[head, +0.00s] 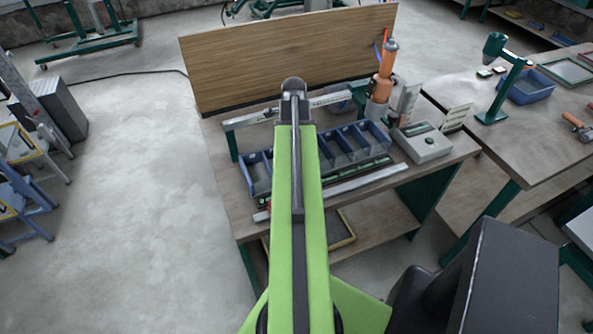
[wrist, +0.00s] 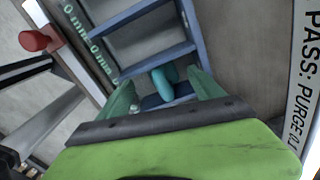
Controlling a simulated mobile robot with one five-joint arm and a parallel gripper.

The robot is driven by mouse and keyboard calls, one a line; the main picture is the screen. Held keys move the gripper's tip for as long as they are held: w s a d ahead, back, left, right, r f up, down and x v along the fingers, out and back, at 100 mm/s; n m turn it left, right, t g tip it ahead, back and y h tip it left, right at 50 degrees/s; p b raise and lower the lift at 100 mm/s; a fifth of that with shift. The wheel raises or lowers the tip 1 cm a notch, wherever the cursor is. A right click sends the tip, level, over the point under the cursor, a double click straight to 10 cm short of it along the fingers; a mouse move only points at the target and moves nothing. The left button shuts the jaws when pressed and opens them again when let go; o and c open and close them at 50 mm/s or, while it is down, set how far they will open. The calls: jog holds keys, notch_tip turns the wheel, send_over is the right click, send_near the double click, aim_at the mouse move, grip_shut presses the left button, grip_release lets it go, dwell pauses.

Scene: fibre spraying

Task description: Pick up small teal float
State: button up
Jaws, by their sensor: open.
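The small teal float (wrist: 165,78) shows in the wrist view inside a compartment of the blue divided bin (wrist: 160,52). My gripper (wrist: 161,84) is open, with one green finger on each side of the float. Whether either finger touches it I cannot tell. In the head view my green arm reaches over the workbench and covers part of the bin row (head: 366,133). The float and my gripper's fingers are not visible there.
A wooden panel (head: 290,50) rises behind. A long metal strip (head: 367,180) lies in front of the bins.

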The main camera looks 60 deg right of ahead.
jog(key=f+b, duration=0.5)
jog(key=shift+w+a+f, duration=0.1)
jog(key=shift+w+f, duration=0.15)
jog(key=shift+r, duration=0.2)
jog(key=shift+c, duration=0.3)
jog(key=c, duration=1.5)
